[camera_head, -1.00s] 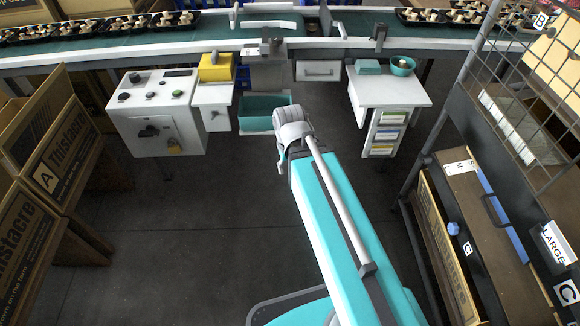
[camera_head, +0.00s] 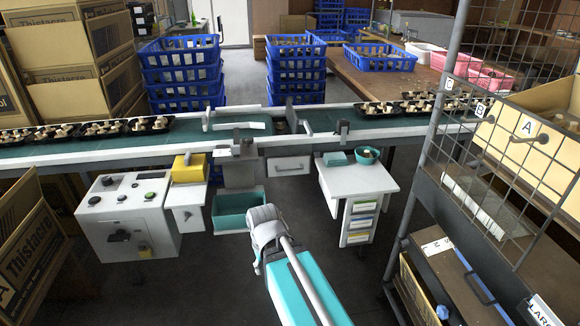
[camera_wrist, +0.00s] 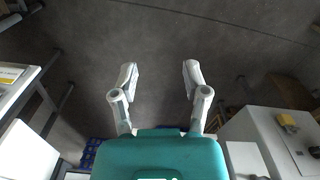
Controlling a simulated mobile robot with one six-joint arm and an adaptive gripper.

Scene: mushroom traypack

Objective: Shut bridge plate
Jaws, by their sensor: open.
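A narrow dark upright plate (camera_head: 291,115), which looks like the raised bridge plate, stands at a gap in the green conveyor (camera_head: 230,128), right of its middle. It is small, and I cannot make out its hinge or exact tilt. In the wrist view, my gripper (camera_wrist: 160,76) is open, its two grey fingers wide apart with only dark floor between and beyond them. In the head view, my arm reaches up from the bottom, below and in front of the conveyor. The fingers are hidden there. The plate does not show in the wrist view.
A white control box (camera_head: 125,215), a yellow box (camera_head: 188,168) and a teal bin (camera_head: 238,207) stand before the conveyor at left. A white side table (camera_head: 355,180) with a teal bowl (camera_head: 367,155) stands at right. A wire-mesh rack (camera_head: 500,130) borders the right. Floor between is clear.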

